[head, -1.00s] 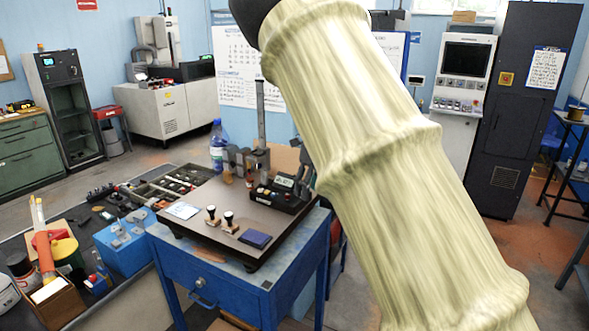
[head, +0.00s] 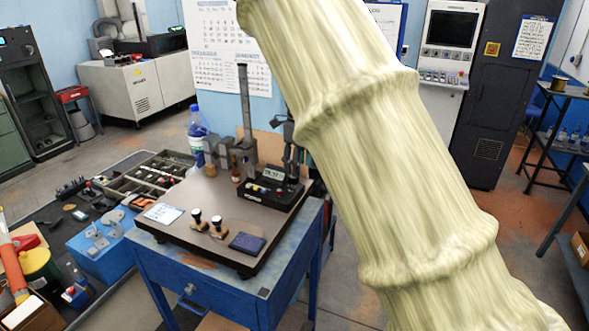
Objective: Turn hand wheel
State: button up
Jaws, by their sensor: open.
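I cannot make out a hand wheel for certain in the head view. A measuring stand with a tall grey column (head: 245,105) and grey blocks at its foot stands on the dark plate (head: 165,228) of a blue table. A black device with a small display (head: 272,175) stands beside it, with a dark upright part behind it, partly hidden by my arm. My arm, in a pale sleeve, crosses the view from the top middle to the lower right. My gripper is out of the picture.
Two stamps (head: 207,220), a dark blue pad (head: 247,243) and a white card (head: 163,213) lie on the plate. A bottle (head: 198,135) stands behind it. A cluttered bench with a blue box (head: 100,240) is at left. Floor shows right of the blue table (head: 225,297).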

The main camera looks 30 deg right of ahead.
aim_at(296, 179)
jog(key=w+f, duration=0.1)
jog(key=f, duration=0.1)
jog(key=w+f, duration=0.1)
jog(key=f, duration=0.1)
jog(key=w+f+p, duration=0.1)
jog(key=w+f, duration=0.1)
jog(key=shift+a, duration=0.1)
jog(key=shift+s+r, duration=0.4)
jog(key=shift+s, duration=0.25)
jog(key=shift+s+r, duration=0.4)
jog(key=shift+s, duration=0.25)
jog(key=c, duration=0.6)
jog(key=shift+w+f, duration=0.4)
jog(key=shift+w, duration=0.05)
jog(key=c, duration=0.4)
jog(key=shift+w+a+f, duration=0.1)
jog(key=shift+w+f, duration=0.05)
jog(key=shift+w, duration=0.1)
jog(key=shift+s, duration=0.1)
